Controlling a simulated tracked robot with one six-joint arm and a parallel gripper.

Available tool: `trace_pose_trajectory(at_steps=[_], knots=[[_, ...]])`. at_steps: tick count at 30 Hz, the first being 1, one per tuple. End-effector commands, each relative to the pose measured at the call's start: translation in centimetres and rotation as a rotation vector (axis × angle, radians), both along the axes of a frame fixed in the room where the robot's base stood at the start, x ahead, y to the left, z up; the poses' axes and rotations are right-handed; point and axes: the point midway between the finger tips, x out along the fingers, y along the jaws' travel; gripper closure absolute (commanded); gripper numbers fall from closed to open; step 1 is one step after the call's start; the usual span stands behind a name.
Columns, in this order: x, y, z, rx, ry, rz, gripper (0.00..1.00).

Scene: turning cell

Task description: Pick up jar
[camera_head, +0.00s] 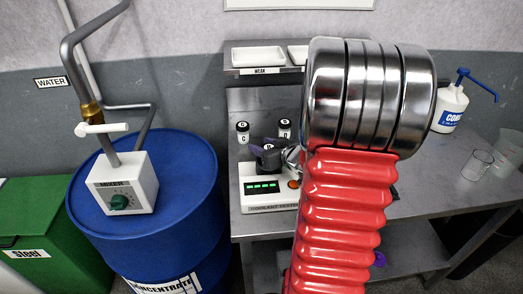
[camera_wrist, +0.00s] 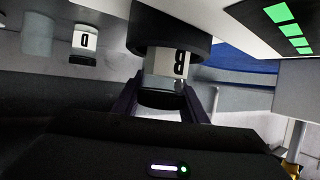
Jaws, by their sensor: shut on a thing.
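A small clear jar with a white label marked B (camera_wrist: 160,64) is between the dark fingers of my gripper (camera_wrist: 161,92) in the wrist view. A wide black round part (camera_wrist: 168,28) borders the jar's far end; I cannot tell whether they touch. In the head view my gripper (camera_head: 268,153) is shut over the top of the coolant tester (camera_head: 268,194), and the held jar cannot be made out there. A jar marked C (camera_head: 243,132) and another jar (camera_head: 284,129) stand behind on the bench. A jar marked D (camera_wrist: 84,42) shows in the wrist view.
My red arm covers much of the bench (camera_head: 420,197). A shelf with white trays (camera_head: 258,57) is at the back. A blue drum (camera_head: 190,215) with a mixer box (camera_head: 122,183) stands left. A pump bottle (camera_head: 450,108) and clear beakers (camera_head: 477,165) are at right.

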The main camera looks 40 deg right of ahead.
Motion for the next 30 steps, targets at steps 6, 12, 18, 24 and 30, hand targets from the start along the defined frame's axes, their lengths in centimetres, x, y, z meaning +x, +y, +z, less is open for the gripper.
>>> trace_pose_trajectory(at_steps=[6, 12, 18, 24, 30], knots=[[0.0, 0.0, 3.3, -0.005, -0.003, 0.001, 0.89], [0.0, 0.0, 6.3, -0.006, -0.002, 0.0, 0.89], [0.0, 0.0, 8.3, -0.003, -0.002, 0.001, 0.89], [0.0, 0.0, 8.6, -0.002, 0.0, 0.001, 0.89], [0.0, 0.0, 8.6, -0.001, 0.0, 0.0, 0.89]])
